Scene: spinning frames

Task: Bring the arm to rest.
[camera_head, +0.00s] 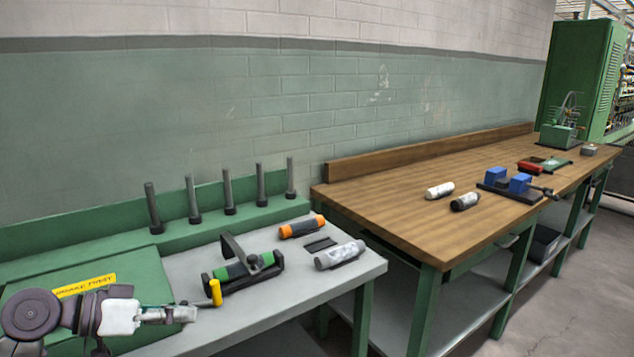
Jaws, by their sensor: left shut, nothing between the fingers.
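My left arm comes in at the bottom left of the head view, over the green panel with a yellow label (84,286). My left gripper (190,313) is shut and empty, low over the front of the grey bench (290,306). Its tip is just left of a yellow handle (215,292); I cannot tell whether they touch. The handle is at the left end of a black clamp frame (272,277) that holds a green cylinder (230,271). My right gripper is not in view.
An orange-and-dark cylinder (301,227) and a grey-white cylinder (340,254) lie on the grey bench. Several upright pegs (228,192) stand along its back. A wooden workbench (430,205) at the right carries two cylinders and a blue-jawed vise (520,184).

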